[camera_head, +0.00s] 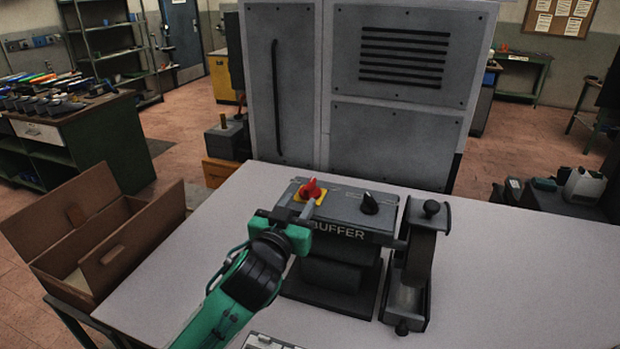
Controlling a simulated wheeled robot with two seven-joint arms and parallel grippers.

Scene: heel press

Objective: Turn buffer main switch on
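The buffer (343,232) is a grey machine with a "BUFFER" label, standing on the light table. On its top panel is a red rotary switch (311,188) on a yellow plate (298,197). A black knob (369,203) sits to the right of it. My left gripper (302,212), on a green arm, is at the panel's front left edge, just below the red switch in the picture. Its fingertips are small and partly merge with the panel, so I cannot tell their opening or whether they touch the switch. My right gripper is out of view.
The buffer's dark wheel unit (413,262) stands on the right of the table (510,270). A large grey cabinet (390,95) rises behind. An open brown box (100,235) is at the left. The table's right side is clear.

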